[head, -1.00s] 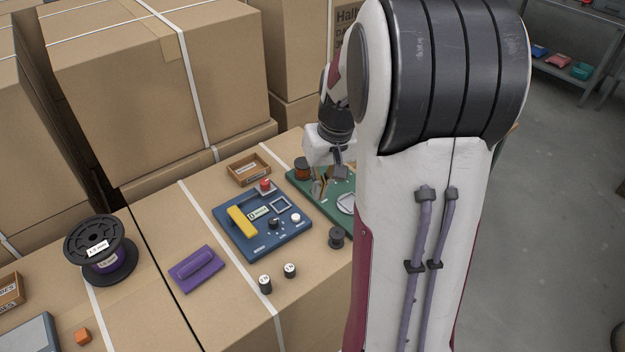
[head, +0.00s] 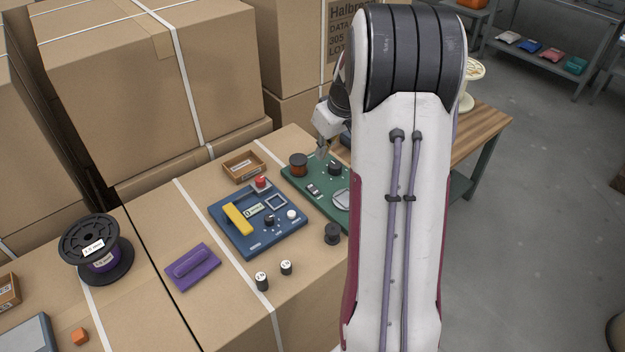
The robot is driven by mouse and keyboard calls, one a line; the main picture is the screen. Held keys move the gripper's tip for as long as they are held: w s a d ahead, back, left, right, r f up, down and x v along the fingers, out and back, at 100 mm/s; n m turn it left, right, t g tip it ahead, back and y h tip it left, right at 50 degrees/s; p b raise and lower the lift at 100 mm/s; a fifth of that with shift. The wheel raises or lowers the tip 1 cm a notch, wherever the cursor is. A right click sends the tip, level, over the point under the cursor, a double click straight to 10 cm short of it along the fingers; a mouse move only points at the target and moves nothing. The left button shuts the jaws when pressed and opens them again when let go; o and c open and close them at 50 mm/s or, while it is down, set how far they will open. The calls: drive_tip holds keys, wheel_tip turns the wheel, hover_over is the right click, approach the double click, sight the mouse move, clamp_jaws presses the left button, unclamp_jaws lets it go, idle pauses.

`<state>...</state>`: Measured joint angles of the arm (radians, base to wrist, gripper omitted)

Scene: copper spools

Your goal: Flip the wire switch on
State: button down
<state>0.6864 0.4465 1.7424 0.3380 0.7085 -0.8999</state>
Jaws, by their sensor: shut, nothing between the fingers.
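A green board (head: 303,183) lies on the cardboard boxes, partly hidden by my arm. It carries a small dark switch with white markings (head: 314,190), a black round part (head: 334,168), a copper spool (head: 298,165) at its far left and a pale dish (head: 342,199). I cannot read any label or tell which way the switch is set. My gripper (head: 322,154) is shut and empty, fingers pointing down, near the board's far edge, just right of the copper spool. It appears apart from the switch.
A blue panel (head: 249,239) with a yellow handle, red button and knobs lies left of the board. An open wooden tray (head: 244,167), purple block (head: 193,267), black spool (head: 332,234) and two small cylinders (head: 261,281) are nearby. Tall boxes (head: 120,85) stand behind.

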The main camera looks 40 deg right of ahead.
drive_tip(key=shift+f, duration=0.1)
idle(0.4)
hover_over(309, 185)
drive_tip(key=s, duration=0.2)
wheel_tip(309, 185, down, 11)
drive_tip(key=shift+w+f, duration=0.15)
drive_tip(key=shift+x, duration=0.95)
drive_tip(key=shift+a+f, duration=0.1)
drive_tip(key=shift+f, duration=0.05)
